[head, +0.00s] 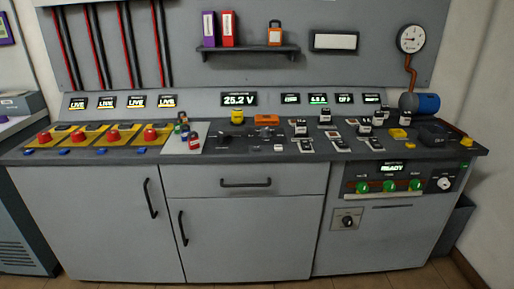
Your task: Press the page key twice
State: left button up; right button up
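No key that I can read as the page key stands out. The labels on the controls are too small to read. A front panel on the right of the bench carries a lit display reading READY (391,168). Below it are a left green button (362,187), a middle green button (390,186) and a right green button (415,185), with a white knob (444,184) beside them. I cannot tell whether one of these is the page key. Neither of my grippers is in view.
The grey bench (240,235) spans the view. A shelf (250,51) and gauge (411,39) hang above. Floor shows below.

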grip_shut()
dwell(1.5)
